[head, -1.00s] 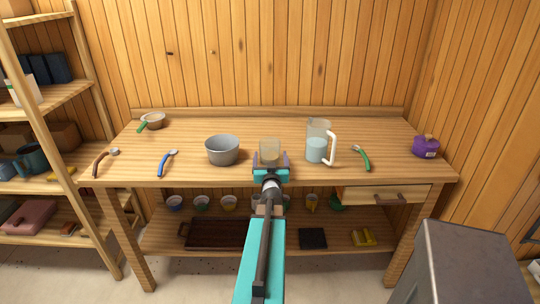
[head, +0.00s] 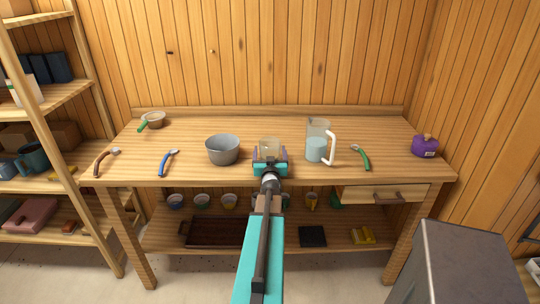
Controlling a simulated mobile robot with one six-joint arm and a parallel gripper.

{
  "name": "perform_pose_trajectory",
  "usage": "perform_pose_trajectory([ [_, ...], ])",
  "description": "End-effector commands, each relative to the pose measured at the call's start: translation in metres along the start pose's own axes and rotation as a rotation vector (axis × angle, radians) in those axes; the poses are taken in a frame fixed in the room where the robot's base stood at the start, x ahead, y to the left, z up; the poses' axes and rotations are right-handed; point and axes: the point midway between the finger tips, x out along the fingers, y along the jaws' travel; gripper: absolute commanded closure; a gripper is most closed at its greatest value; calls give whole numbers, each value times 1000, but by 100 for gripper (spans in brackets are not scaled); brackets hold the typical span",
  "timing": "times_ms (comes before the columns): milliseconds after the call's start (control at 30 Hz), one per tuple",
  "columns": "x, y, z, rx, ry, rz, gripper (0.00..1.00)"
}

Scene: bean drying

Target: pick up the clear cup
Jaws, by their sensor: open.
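The clear cup (head: 270,147) stands upright on the wooden workbench (head: 275,123), near the middle. My gripper (head: 270,154) is open at the cup, with one finger on its left side and one on its right. The gripper's body hides the lower part of the cup. I cannot tell whether the fingers touch it.
A grey metal bowl (head: 222,149) stands just left of my gripper. A clear pitcher (head: 317,149) with a white handle stands to the right. Blue-handled (head: 168,162) and green-handled (head: 361,157) tools lie farther out. The bench behind the cup is clear.

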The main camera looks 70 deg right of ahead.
Motion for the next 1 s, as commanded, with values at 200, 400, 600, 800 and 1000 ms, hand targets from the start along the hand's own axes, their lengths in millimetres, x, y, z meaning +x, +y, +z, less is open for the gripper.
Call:
perform_pose_trajectory([
  [200,0,0,0,0,0,0,21],
  [400,0,1,0,0,0,1,54],
  [600,0,1,-1,0,1,1,68],
  [800,0,1,-2,0,2,1,68],
  [1000,0,1,-9,-2,3,0,68],
])
